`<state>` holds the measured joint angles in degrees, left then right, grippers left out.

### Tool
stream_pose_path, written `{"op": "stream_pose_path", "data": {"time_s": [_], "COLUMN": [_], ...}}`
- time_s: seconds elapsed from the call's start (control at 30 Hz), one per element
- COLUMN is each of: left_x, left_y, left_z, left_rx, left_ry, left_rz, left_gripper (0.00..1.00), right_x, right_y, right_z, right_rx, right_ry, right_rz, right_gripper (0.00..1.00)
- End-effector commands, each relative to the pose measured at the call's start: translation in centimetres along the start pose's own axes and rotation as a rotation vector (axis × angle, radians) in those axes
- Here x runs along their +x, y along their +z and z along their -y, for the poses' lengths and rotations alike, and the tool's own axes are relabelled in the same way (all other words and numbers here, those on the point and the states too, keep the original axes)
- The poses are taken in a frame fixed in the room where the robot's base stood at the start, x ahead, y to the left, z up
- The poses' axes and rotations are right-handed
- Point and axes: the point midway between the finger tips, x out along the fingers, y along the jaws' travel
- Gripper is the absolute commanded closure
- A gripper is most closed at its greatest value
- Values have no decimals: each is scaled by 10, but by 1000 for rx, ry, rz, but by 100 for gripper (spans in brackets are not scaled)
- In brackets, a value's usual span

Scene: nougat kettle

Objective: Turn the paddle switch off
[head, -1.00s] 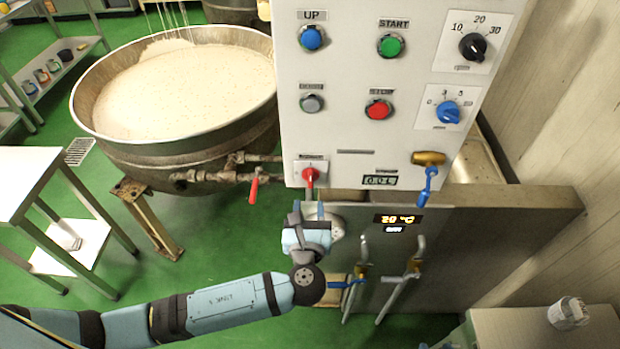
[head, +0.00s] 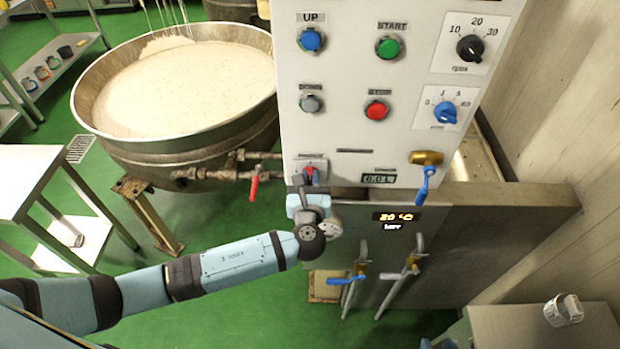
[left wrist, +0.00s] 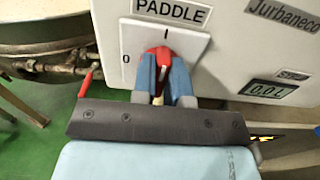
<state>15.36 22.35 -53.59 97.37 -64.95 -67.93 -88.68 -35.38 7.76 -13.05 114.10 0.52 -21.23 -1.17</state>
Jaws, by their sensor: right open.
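The paddle switch (left wrist: 158,54) is a red knob on a white plate under the label PADDLE, with a 0 mark at its left and an I mark above. The knob points up, roughly toward the I. It also shows at the lower left of the control panel in the head view (head: 310,170). My left gripper (left wrist: 163,82) has its two blue fingers close together on either side of the knob, shut on it; the fingers hide its lower part. In the head view my left gripper (head: 309,183) comes up from below. My right gripper is not in view.
The white panel (head: 350,135) carries several buttons and dials. A brass valve with a blue handle (head: 427,175) is at its lower right. A red-handled pipe valve (head: 254,187) and the large kettle (head: 175,160) are to the left. Blue-handled taps (head: 346,281) are below.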

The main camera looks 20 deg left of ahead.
Motion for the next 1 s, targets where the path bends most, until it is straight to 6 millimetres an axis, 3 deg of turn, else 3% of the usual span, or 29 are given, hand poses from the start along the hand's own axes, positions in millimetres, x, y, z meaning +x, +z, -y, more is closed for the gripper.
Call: {"op": "stream_pose_path", "data": {"time_s": [0.47, 1.0], "left_x": [0, 0], "left_y": [-2, -4], "left_z": [-1, -3], "left_rx": [-70, -522], "left_ry": [2, 2], "left_rz": [-1, 0], "left_gripper": [100, 100], "right_x": [3, 21], "right_y": [5, 32], "right_z": [0, 5], "right_rx": [1, 1], "right_ry": [-1, -13], "right_rz": [2, 7], "right_gripper": [57, 57]}}
